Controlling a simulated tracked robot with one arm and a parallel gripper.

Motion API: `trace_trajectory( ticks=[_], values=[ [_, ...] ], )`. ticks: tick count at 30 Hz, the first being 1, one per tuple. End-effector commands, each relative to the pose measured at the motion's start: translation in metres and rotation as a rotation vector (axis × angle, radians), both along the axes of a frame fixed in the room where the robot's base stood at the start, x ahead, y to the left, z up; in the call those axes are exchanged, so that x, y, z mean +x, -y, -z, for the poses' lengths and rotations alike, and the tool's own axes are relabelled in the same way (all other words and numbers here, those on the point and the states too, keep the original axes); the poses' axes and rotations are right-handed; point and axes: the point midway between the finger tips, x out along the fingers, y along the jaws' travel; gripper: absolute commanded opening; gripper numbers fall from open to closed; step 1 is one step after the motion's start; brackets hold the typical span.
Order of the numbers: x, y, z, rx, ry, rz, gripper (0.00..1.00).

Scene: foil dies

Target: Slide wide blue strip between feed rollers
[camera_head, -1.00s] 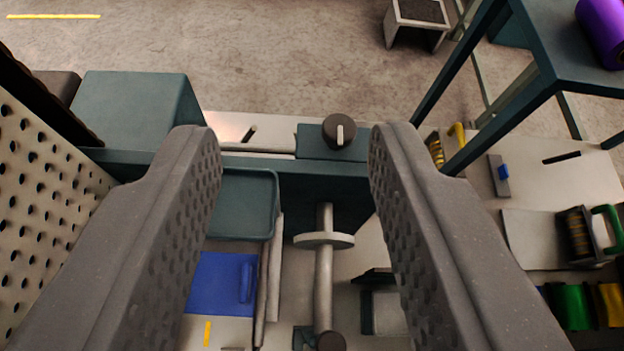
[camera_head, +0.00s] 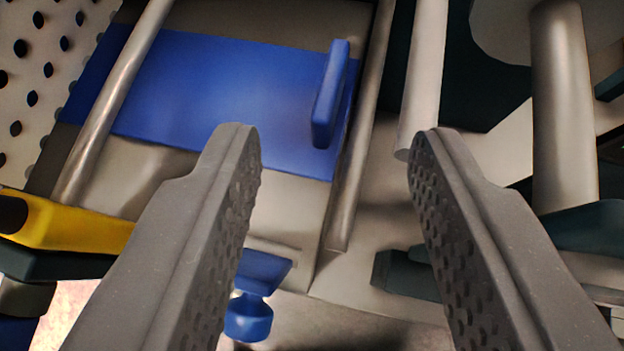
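The wide blue strip (camera_head: 205,85) lies flat on a grey bed in the upper left, under a thin metal rod on its left. A raised blue tab (camera_head: 330,95) stands on its right end, beside another metal rod (camera_head: 355,150). A pale roller (camera_head: 423,75) hangs at top centre, right of the strip and apart from it. Whether it is a feed roller I cannot tell. My gripper (camera_head: 335,140) is open and empty. Its left finger overlaps the strip's lower edge in the picture, and its right finger is right of the tab.
A yellow handle (camera_head: 65,222) lies at the left. A blue clamp-like part (camera_head: 252,290) sits below the bed's front edge. A perforated panel (camera_head: 30,75) stands at upper left. A thick grey post (camera_head: 563,110) and dark green machine parts (camera_head: 590,228) crowd the right.

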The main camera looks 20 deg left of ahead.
Motion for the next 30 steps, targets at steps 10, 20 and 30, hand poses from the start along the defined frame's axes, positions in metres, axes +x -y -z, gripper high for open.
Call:
trace_trajectory(
  ticks=[10, 20, 30],
  values=[
    [0.037, -0.002, 0.027, -0.001, -0.004, 0.009, 0.39],
    [0.071, -0.008, 0.05, -0.002, -0.002, 0.01, 0.39],
    [0.093, -0.012, 0.066, -0.001, -0.002, 0.011, 0.39]
  ],
)
